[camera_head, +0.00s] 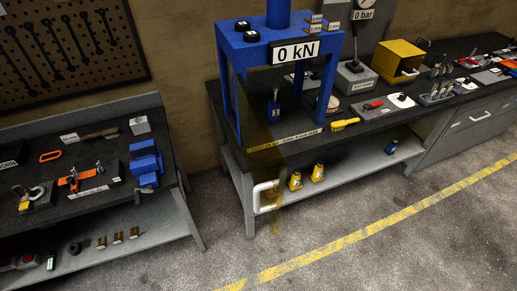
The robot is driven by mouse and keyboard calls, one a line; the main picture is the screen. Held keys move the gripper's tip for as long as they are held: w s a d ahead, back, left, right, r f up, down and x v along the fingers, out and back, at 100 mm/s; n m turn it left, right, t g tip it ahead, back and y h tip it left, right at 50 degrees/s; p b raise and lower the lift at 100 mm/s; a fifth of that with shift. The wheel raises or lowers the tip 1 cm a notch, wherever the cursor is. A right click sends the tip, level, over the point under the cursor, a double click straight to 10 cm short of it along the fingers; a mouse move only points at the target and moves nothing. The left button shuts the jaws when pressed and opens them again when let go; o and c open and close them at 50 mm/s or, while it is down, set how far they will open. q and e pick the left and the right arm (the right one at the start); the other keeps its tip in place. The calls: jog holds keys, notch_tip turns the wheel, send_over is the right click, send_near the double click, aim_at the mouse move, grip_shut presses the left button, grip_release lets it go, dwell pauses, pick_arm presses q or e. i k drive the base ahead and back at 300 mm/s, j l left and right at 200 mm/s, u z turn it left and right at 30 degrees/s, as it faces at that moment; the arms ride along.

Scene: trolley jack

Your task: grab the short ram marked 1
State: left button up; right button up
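Two small yellow cylinders, a left one (295,181) and a right one (318,173), stand upright side by side on the lower shelf below the blue press. A small blue unit (274,111) with a white mark stands under the press frame on the bench top. Another small blue object (391,147) is further right on the lower shelf. The marks are too small to read surely, so I cannot tell which is the short ram marked 1. Neither of my grippers is in view.
The blue press (275,50) with a "0 kN" display stands on the dark bench (395,113). A translucent yellowish sheet and a white handle (266,196) are at the bench's left front. A left workbench (98,182) holds tools. The floor (330,262) in front is clear, with a yellow line.

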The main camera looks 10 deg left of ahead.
aim_at(274, 115)
jog(key=i+l+u, duration=0.1)
jog(key=l, duration=0.25)
jog(key=i+l+u, duration=0.1)
jog(key=l, duration=0.2)
jog(key=i+l+u, duration=0.1)
jog(key=l, duration=0.25)
jog(key=i+l, duration=0.15)
jog(key=l, duration=0.2)
jog(key=u, duration=0.05)
